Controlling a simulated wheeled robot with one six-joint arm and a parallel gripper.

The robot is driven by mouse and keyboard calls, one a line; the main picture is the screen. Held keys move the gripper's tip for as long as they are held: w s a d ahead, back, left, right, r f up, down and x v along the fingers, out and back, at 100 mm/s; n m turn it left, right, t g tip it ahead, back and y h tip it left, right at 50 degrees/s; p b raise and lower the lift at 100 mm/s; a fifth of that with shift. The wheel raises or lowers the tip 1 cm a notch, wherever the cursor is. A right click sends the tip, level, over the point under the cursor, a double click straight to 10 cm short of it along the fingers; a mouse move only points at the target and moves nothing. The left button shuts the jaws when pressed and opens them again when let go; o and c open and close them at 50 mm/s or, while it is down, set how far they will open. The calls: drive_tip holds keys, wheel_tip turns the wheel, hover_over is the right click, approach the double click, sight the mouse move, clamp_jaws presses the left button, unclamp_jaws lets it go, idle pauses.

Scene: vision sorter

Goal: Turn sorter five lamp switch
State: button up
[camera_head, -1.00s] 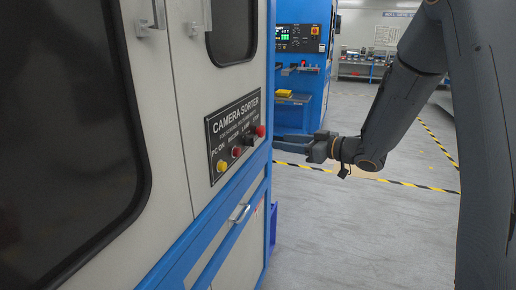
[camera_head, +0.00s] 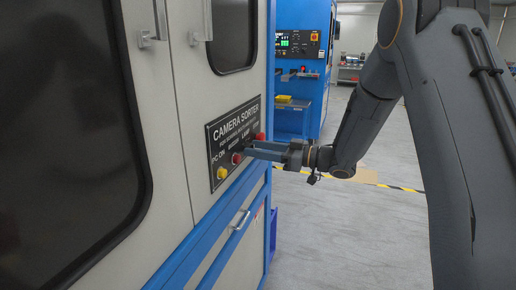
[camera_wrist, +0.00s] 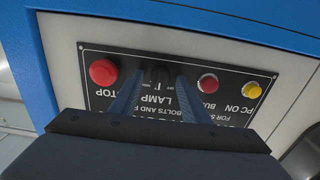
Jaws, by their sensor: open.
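The black lamp switch (camera_wrist: 160,74) sits on the black sorter panel (camera_head: 220,132), above the upside-down word LAMP in the wrist view. My gripper (camera_wrist: 157,82) is open, with one finger on each side of the switch. A gap shows between the switch and the fingers. In the head view my gripper (camera_head: 250,149) reaches the panel from the right, and its fingers largely hide the switch. How deep the fingertips reach around the knob cannot be told.
A red stop button (camera_wrist: 103,72) is close beside one finger. A red button (camera_wrist: 208,84) and a yellow PC ON button (camera_wrist: 252,90) lie on the other side. A door handle (camera_head: 241,219) sticks out below the panel. Floor at right is free.

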drive_tip(key=c, duration=1)
drive_tip(key=shift+n, duration=0.3)
drive_tip(key=shift+a+f+n+b, duration=0.1)
drive_tip(key=shift+n+b, duration=2.8)
drive_tip(key=shift+n, duration=1.2)
drive_tip(key=o, duration=1)
drive_tip(key=shift+s, duration=0.1)
